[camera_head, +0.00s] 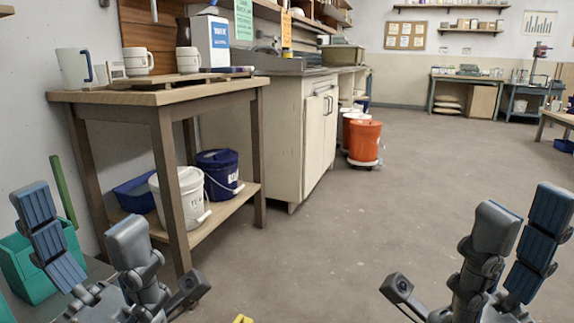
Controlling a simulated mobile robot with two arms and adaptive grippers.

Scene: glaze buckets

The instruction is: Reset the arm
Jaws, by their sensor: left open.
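My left gripper (80,215) is at the lower left with its two fingers spread apart and nothing between them. My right gripper (526,215) is at the lower right, also with its fingers apart and empty. Both point upward in the picture and appear to touch nothing. A white bucket (180,203) and a dark blue bucket (220,176) stand on the lower shelf of the wooden table at the left. An orange bucket (364,142) stands on a low wheeled base on the floor further back.
The wooden table (160,97) carries mugs, a pitcher (75,69) and a box. A blue tub (135,193) sits on its lower shelf. A green bin (30,262) is beside my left gripper. A white cabinet (305,130) stands behind. The central floor is clear.

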